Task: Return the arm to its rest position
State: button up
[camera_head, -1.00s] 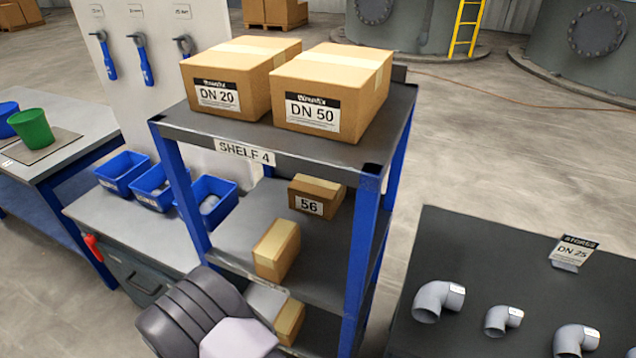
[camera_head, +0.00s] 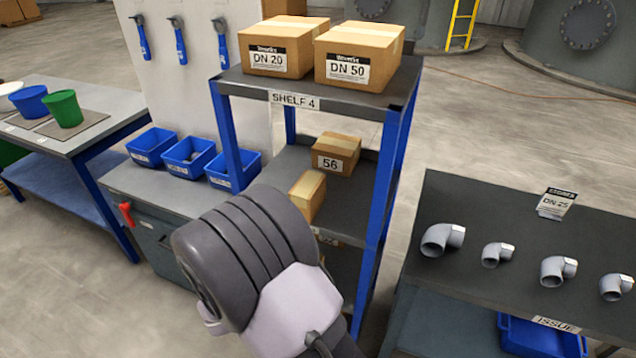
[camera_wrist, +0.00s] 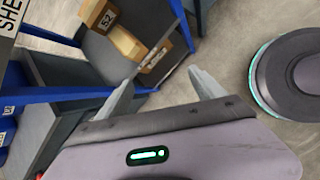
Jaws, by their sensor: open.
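My gripper (camera_wrist: 160,92) shows in the wrist view with its two grey fingers apart and nothing between them. Beyond the fingers lie the grey floor and the lower part of the shelf with cardboard boxes (camera_wrist: 126,42). In the head view my arm stands large at the bottom centre, in front of the shelf unit (camera_head: 391,150); the gripper itself does not show there.
Blue bins (camera_head: 190,156) stand left on a bench. A dark table (camera_head: 470,200) with grey pipe elbows (camera_head: 442,239) is at right.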

jog(key=s+d+r+m+g, duration=0.1)
jog(key=d+r+m, duration=0.6)
jog(key=r, duration=0.3)
jog(key=s+d+r+m+g, duration=0.1)
jog(key=s+d+r+m, duration=0.1)
jog(key=d+r+m, duration=0.7)
jog(key=s+d+r+m+t+y, duration=0.2)
jog(key=s+r+m+y, duration=0.3)
jog(key=s+r+m, duration=0.7)
jog(key=s+d, duration=0.1)
jog(key=s, duration=0.2)
jog(key=shift+r+y, duration=0.4)
jog(key=shift+s, duration=0.15)
